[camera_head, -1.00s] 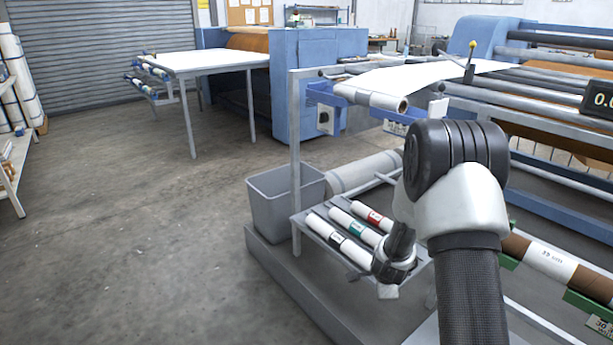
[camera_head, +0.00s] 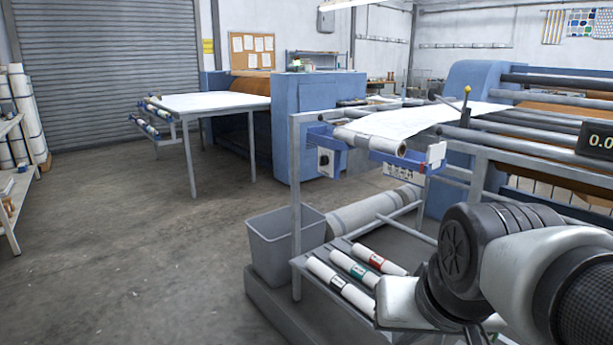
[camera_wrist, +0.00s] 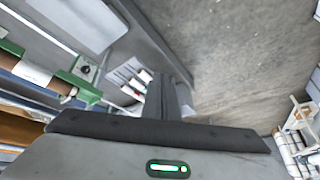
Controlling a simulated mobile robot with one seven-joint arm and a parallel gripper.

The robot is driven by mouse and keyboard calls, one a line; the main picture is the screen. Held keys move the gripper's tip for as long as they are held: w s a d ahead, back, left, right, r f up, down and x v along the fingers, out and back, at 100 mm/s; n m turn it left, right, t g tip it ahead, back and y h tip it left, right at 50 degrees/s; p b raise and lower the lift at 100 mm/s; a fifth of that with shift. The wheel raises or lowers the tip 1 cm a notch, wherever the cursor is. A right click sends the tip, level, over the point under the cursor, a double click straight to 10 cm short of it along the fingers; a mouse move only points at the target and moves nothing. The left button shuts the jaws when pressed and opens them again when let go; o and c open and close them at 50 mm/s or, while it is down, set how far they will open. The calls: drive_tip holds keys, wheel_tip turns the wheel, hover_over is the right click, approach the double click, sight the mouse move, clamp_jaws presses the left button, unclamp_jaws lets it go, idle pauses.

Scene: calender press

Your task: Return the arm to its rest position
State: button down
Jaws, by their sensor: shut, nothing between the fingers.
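My arm (camera_head: 500,265) is folded low at the bottom right of the head view, in front of the press frame. My gripper (camera_wrist: 163,90) shows in the wrist view with its two dark fingers together and nothing between them. The wrist camera looks down past the fingers to the grey floor and to the rack with the white rolls. In the head view the gripper's fingers are hidden behind the arm or out of frame.
Three labelled rolls (camera_head: 341,287) lie on the lower rack beside a grey bin (camera_head: 272,250). A blue roll cradle (camera_head: 375,155) holds a paper roll above. The press (camera_head: 475,110) stands behind my arm. The floor (camera_head: 130,240) at left is clear.

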drive_tip(key=s+r+n+p, duration=0.1)
drive_tip(key=s+r+p, duration=0.2)
drive_tip(key=r+p, duration=2)
drive_tip(key=shift+d, duration=0.15)
